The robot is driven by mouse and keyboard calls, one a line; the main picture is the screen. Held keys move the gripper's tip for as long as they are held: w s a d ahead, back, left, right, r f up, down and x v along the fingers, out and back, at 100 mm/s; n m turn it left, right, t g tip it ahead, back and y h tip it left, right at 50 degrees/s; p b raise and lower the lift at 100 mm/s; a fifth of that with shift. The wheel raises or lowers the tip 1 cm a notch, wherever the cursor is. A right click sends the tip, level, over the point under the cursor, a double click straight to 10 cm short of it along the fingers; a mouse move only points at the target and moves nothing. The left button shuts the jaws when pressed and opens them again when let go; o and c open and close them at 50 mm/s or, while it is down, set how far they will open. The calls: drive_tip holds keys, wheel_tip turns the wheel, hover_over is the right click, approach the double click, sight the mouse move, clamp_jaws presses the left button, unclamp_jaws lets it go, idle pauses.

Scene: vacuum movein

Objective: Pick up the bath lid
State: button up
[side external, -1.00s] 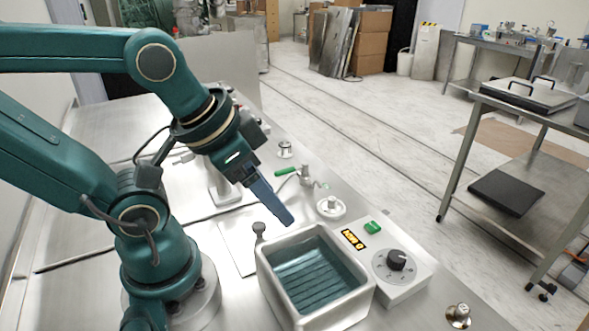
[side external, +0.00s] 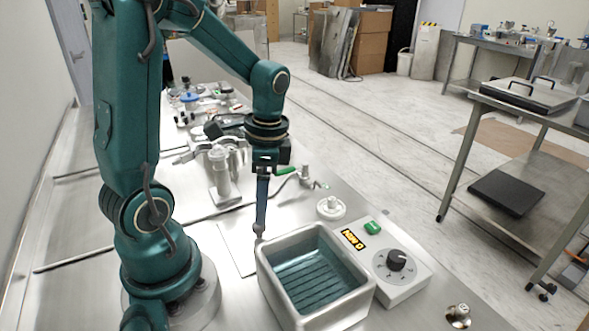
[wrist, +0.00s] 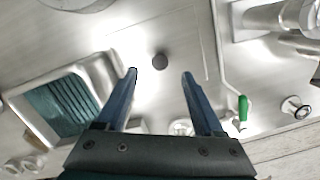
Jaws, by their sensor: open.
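The bath lid (side external: 236,248) is a flat, pale metal plate lying on the bench beside the bath. In the wrist view its bare surface (wrist: 183,38) shows a small round dark knob (wrist: 160,62). My gripper (side external: 260,229) points straight down above the lid, with its fingertips at the knob in the side view. In the wrist view my gripper (wrist: 159,74) is open, with the knob between and just beyond the fingertips. In the side view the fingers mostly hide the knob. The grey-walled bath (side external: 264,262) holds teal liquid and stands open. I cannot tell the exact fingertip height.
A control box (side external: 412,279) with a black dial adjoins the bath's right side. A white round fitting (side external: 331,208) and a green-handled valve (side external: 285,171) stand behind. A metal cylinder fitting (side external: 219,178) stands left of my gripper. The bath (wrist: 107,75) is close to the left finger.

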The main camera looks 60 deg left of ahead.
sight(259, 231)
drive_tip(key=shift+s+a+f, duration=0.1)
drive_tip(key=shift+s+f, duration=0.1)
drive_tip(key=shift+f, duration=1.05)
drive_tip(key=shift+s+f, duration=0.15)
drive_tip(key=shift+f, duration=1.1)
clamp_jaws()
